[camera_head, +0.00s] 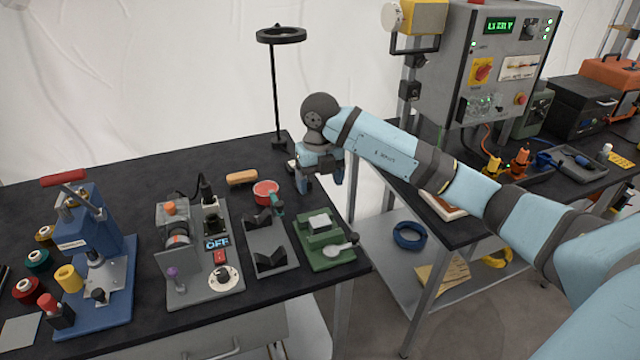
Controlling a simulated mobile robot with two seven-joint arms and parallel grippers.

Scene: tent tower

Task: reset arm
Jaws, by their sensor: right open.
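My right arm reaches in from the right edge. Its gripper (318,184) hangs fingers-down above the right part of the dark workbench (130,172). The gripper is open, and I see nothing between its fingers. My left gripper is not in view.
A blue press (95,250), a grey switch panel (195,255) and a grey cradle (270,245) stand on the bench. A black ring stand (277,90) rises behind the gripper. A second bench (450,232) with a control box (500,65) stands right.

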